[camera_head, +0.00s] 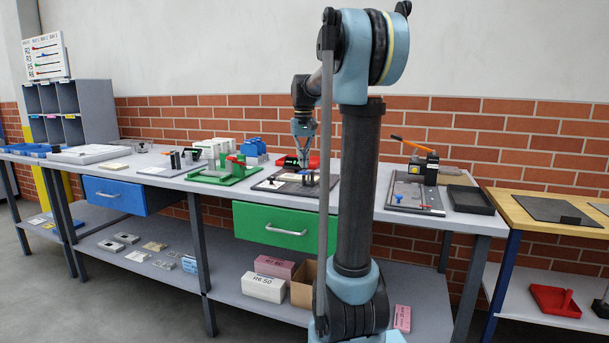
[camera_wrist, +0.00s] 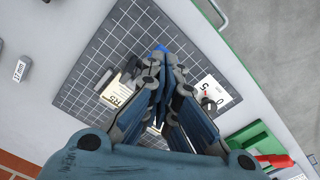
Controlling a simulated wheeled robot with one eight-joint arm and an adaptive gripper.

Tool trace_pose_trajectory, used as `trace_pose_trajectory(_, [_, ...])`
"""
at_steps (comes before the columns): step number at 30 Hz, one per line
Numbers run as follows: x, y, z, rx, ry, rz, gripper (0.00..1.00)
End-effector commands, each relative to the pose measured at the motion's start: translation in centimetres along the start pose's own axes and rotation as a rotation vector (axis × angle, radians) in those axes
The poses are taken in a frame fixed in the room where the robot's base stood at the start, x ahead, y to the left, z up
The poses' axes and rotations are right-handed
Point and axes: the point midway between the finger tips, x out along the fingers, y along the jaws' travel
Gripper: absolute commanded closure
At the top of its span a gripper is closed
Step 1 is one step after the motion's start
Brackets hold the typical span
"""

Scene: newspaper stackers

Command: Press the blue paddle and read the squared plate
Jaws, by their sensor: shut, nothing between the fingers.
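The dark squared plate (camera_wrist: 98,72) lies on the bench under my gripper; in the head view the plate (camera_head: 268,185) sits in the middle of the bench. My gripper (camera_wrist: 163,60) points down over the plate with its fingers shut and empty. A small blue piece, apparently the blue paddle (camera_wrist: 162,48), shows just past the fingertips; I cannot tell whether they touch it. A cream card marked R5 (camera_wrist: 116,97) and a white card with digits (camera_wrist: 214,92) are beside the fingers. Dark blocks on the plate are partly hidden. In the head view my gripper (camera_head: 303,163) is above the plate.
A green fixture with a red lever (camera_head: 226,172) stands left of the plate. A board with a blue knob and orange-handled press (camera_head: 415,190) stands to the right, beyond my arm. Below are a blue drawer (camera_head: 113,196) and a green drawer (camera_head: 285,226).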

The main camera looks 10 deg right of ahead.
Motion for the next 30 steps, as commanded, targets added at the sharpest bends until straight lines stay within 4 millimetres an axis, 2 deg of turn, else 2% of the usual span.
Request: trace_pose_trajectory(30, [-6.2,0.0,0.0,0.000,0.000,0.000,1.00])
